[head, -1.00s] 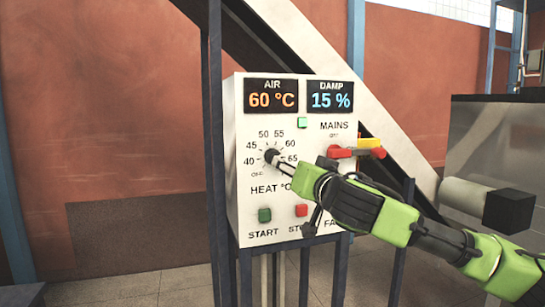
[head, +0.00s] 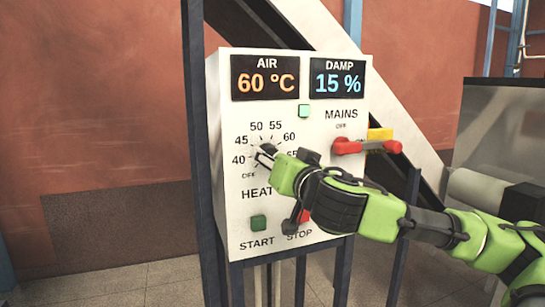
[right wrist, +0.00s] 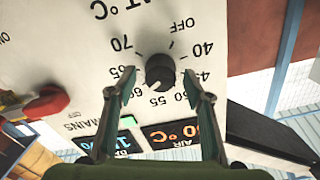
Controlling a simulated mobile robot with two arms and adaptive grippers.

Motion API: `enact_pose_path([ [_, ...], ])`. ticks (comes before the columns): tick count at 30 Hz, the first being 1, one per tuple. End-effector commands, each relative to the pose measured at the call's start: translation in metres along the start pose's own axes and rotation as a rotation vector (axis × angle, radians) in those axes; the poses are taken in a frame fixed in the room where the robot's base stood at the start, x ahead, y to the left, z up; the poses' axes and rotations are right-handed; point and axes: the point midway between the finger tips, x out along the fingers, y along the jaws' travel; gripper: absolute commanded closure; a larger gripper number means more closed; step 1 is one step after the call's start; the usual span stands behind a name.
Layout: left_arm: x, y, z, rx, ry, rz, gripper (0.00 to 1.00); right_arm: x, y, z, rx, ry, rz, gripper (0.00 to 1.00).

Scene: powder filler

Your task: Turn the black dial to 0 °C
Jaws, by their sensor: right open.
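The black dial (head: 269,149) is on the white control panel, with a printed scale from OFF through 40 to 70 around it; I see no 0 mark. In the right wrist view the dial (right wrist: 160,72) sits between the two fingertips, and its small white mark points roughly between 55 and 60. My right gripper (head: 264,158) is open at the dial, with a finger on either side; it also shows in the right wrist view (right wrist: 159,79). I cannot tell whether the fingers touch the dial. My left gripper is not in view.
The AIR display (head: 265,77) reads 60 °C and the DAMP display (head: 338,84) reads 15 %. A red MAINS handle (head: 348,146) sticks out to the right of the dial. A green START button (head: 258,222) and a partly hidden red button (head: 304,216) are below.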

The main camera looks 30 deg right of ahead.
Motion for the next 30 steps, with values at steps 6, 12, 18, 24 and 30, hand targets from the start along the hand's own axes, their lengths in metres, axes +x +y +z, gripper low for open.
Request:
enact_pose_path([
  [6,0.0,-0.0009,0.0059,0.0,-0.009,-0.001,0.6,0.0001,0.0,-0.0001,0.0,0.0,0.0,0.82],
  [12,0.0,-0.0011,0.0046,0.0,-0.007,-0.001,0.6,0.0003,0.0001,0.0,0.0,0.0,0.0,0.92],
  [18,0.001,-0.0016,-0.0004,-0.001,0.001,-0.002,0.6,0.0004,0.0001,0.0005,-0.029,-0.001,0.0,0.92],
  [24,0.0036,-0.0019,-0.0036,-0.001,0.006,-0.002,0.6,0.0006,0.0001,0.002,-0.124,-0.003,-0.001,0.92],
  [30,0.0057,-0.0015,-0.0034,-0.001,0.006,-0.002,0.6,0.0008,0.0005,0.0025,-0.288,-0.004,0.0,0.92],
])
